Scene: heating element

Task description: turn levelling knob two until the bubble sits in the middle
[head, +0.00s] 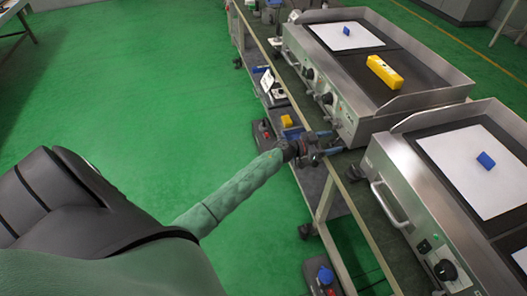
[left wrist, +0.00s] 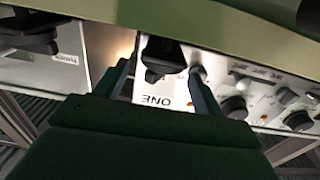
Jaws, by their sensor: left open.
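My left gripper (head: 336,142) is open at the front right corner of the middle griddle (head: 352,121). In the left wrist view its two fingers (left wrist: 161,76) stand apart, with a black knob (left wrist: 163,56) showing between them. A plate beside that knob carries the word ONE, upside down. Contact between fingers and knob cannot be told. Another black knob (left wrist: 32,38) shows at the left, with a label too small to read. A yellow level (head: 386,72) lies on the middle griddle's top; its bubble is too small to read. My right gripper is out of view.
Another griddle (head: 396,157) stands close on the right, with a front handle (head: 388,205). White sheets with blue blocks (head: 346,31) lie on the griddles. A lower shelf holds a yellow item (head: 286,121). The green floor (head: 150,90) at left is clear.

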